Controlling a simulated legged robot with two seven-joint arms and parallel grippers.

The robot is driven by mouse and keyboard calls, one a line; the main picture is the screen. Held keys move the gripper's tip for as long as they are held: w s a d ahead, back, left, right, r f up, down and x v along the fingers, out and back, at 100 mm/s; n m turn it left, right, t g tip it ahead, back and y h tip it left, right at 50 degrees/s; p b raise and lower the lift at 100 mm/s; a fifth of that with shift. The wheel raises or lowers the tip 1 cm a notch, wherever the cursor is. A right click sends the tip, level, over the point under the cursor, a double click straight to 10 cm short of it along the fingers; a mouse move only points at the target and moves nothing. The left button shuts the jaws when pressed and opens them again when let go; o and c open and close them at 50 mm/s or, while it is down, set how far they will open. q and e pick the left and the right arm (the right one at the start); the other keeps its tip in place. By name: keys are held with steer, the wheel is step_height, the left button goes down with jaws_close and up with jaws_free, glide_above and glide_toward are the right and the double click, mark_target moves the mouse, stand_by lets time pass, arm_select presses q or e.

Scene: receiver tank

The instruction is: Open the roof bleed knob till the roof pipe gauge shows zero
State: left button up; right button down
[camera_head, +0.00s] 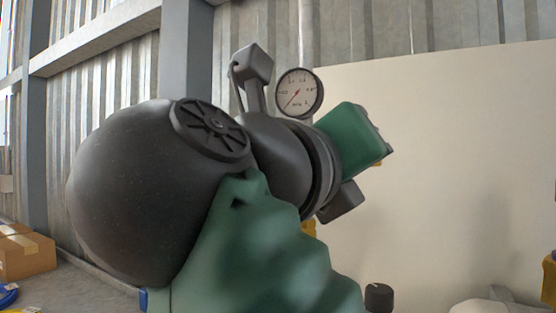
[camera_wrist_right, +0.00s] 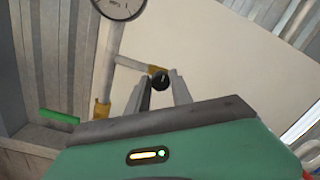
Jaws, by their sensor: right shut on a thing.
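In the right wrist view, the black bleed knob (camera_wrist_right: 160,81) sits at the end of a short grey pipe with a yellow collar. My right gripper (camera_wrist_right: 162,90) is shut on the knob, one grey finger on each side. The roof pipe gauge (camera_head: 299,92) is round and white with a dark rim. The gauge's lower part also shows in the wrist view (camera_wrist_right: 120,6). My right arm hides the knob and fingers in the head view. My left gripper is not in view.
A large cream surface (camera_head: 450,130) fills the right, with corrugated wall behind. Another black knob-like thing (camera_head: 379,297) stands at the bottom. A cardboard box (camera_head: 25,255) lies on the floor at the left.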

steer(key=shift+a+f, duration=0.1)
steer(key=shift+f, duration=0.1)
steer(key=c, duration=1.2)
jaws_free()
steer(key=shift+w, duration=0.1)
steer(key=shift+o, duration=0.4)
steer(key=shift+w, duration=0.15)
